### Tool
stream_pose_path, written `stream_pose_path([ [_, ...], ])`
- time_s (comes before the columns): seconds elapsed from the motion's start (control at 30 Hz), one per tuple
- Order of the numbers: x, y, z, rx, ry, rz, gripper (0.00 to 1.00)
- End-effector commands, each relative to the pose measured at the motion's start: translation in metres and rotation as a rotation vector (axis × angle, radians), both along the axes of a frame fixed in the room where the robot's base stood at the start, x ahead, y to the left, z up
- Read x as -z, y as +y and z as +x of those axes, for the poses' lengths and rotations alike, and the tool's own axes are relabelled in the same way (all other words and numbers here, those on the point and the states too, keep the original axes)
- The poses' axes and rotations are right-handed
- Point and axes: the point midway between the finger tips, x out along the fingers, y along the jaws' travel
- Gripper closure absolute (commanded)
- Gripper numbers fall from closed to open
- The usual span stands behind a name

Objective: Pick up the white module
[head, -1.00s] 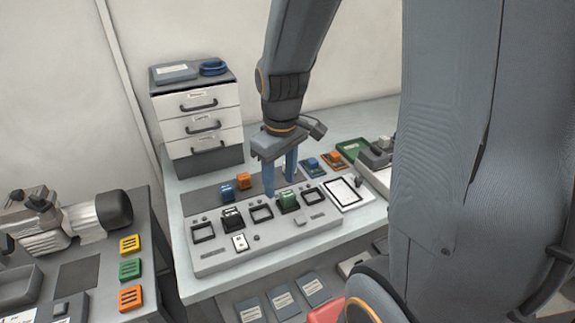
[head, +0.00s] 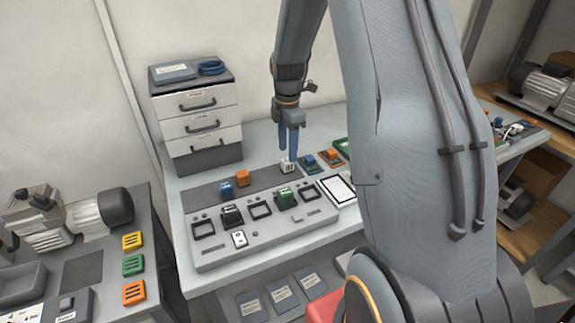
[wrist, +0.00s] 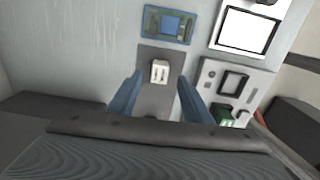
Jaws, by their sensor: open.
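The white module (head: 288,164) is a small block near the right end of the dark grey mat (head: 264,181), behind the grey panel. In the wrist view the white module (wrist: 159,72) stands on the mat, ahead of and between the two blue fingers. My gripper (head: 289,155) points down over it in the head view, fingertips close to the module. In the wrist view my gripper (wrist: 158,90) is open with nothing between its fingers. Part of the module may be hidden by the fingers in the head view.
A blue module (head: 226,189) and an orange module (head: 242,177) stand on the same mat to the left. The grey panel (head: 215,255) with square sockets lies in front. A blue board (wrist: 166,24) lies just beyond the mat. A drawer cabinet (head: 210,141) stands at the back left.

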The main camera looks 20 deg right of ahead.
Motion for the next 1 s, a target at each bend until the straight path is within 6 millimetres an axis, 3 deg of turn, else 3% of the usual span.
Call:
stream_pose_path([
  [0.4,0.044,0.002,-0.001,0.001,0.001,0.0,0.55],
  [0.73,0.051,0.002,0.0,0.002,-0.001,0.0,0.55],
  [0.77,0.051,0.002,0.0,0.002,-0.001,0.0,0.56],
  [1.0,0.051,0.002,0.0,0.002,-0.001,0.0,0.97],
])
